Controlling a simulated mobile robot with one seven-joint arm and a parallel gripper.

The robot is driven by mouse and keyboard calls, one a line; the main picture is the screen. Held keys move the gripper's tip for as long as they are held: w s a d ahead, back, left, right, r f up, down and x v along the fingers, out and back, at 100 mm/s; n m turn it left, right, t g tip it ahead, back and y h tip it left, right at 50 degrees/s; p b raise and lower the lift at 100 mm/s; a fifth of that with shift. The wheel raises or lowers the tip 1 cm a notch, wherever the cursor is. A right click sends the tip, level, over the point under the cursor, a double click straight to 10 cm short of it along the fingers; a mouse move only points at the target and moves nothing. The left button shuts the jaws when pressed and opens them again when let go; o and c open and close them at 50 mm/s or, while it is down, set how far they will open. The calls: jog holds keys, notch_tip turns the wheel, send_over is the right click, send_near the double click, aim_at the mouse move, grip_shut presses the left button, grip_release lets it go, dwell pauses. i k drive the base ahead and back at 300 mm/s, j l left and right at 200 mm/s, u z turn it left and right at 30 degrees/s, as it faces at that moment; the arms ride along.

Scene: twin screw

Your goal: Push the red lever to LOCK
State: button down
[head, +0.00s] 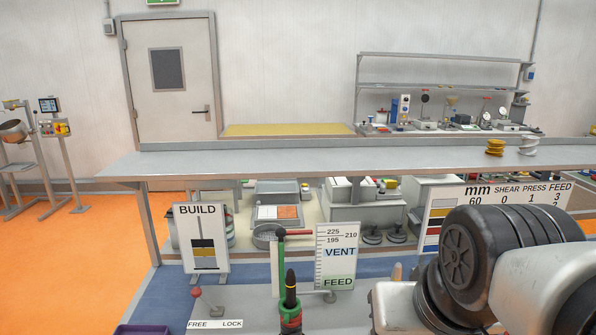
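The red lever, a thin rod with a red ball knob (196,292), stands at the lower left of the head view. It tilts to the left, with its knob above the FREE side of the white FREE / LOCK label (214,324). LOCK is the right-hand word. My gripper is not in view; only my bulky arm links fill the lower right corner, well right of the lever. Nothing touches the knob.
A BUILD board (203,239) stands behind the lever. Right of it are a black-tipped upright part (290,289) in a green collar, a red horizontal handle (297,233) and a VENT/FEED scale (337,256). A purple bin (142,330) edges in at lower left.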

aim_at(196, 292)
jog(key=j+u, duration=0.15)
jog(key=j, duration=1.3)
